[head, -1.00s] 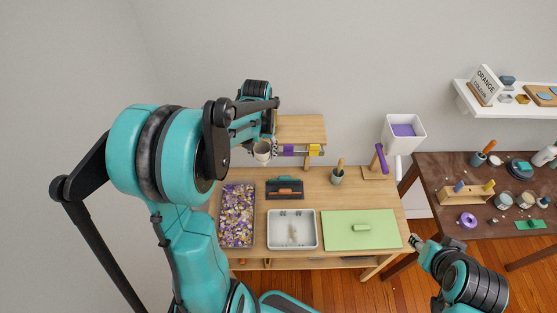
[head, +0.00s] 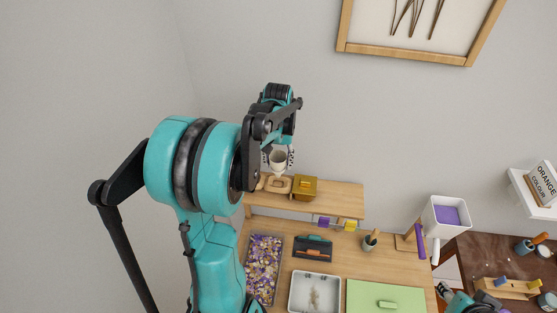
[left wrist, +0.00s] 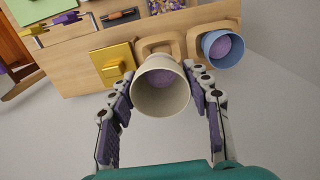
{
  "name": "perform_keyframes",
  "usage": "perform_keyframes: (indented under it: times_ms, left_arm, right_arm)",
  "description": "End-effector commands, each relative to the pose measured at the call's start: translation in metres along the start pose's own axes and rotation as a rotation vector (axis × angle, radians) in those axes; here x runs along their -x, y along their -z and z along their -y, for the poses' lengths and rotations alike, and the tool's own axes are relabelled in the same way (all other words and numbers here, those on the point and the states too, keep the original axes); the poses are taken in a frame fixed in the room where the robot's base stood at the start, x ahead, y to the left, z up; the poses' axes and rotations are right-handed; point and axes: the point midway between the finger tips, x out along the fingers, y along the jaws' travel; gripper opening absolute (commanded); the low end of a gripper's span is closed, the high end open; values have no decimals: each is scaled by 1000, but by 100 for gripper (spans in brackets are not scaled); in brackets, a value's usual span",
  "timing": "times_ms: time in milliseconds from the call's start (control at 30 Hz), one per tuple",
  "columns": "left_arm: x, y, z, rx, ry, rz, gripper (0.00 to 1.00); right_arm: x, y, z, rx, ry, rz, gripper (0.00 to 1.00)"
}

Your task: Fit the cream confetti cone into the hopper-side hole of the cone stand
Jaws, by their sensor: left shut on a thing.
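The cream confetti cone (head: 278,163) is held upright in my left gripper (head: 277,156), just above the cone stand in the head view. The left wrist view looks into the cone's open mouth (left wrist: 162,98), with purple contents inside and a finger on each side. The wooden cone stand (head: 281,186) is on the raised shelf. In the left wrist view, a blue cone (left wrist: 217,56) with purple contents sits in one hole; the other loop (left wrist: 159,43), beside the yellow box, is partly covered by the cream cone. My right gripper (head: 442,288) is low at right; its opening is unclear.
A yellow box (head: 304,188) stands close beside the stand on the shelf (head: 340,199). Below are a confetti tray (head: 264,268), a white tray (head: 314,291) and a green mat (head: 384,297). The white hopper (head: 447,215) is at right.

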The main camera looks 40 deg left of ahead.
Motion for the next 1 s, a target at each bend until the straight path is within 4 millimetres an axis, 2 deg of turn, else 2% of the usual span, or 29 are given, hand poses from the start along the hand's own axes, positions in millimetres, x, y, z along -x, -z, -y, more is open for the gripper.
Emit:
perform_keyframes:
  times_ms: [267, 700, 1000]
  left_arm:
    - [-6, 0, 0, 1, 0, 0, 14]
    - [-42, 0, 0, 1, 0, 0, 14]
    - [-42, 0, 0, 1, 0, 0, 14]
  right_arm:
    - [-6, -4, 0, 0, 0, 0, 40]
    - [-31, -22, 0, 0, 0, 0, 40]
    - [-31, -22, 0, 0, 0, 0, 40]
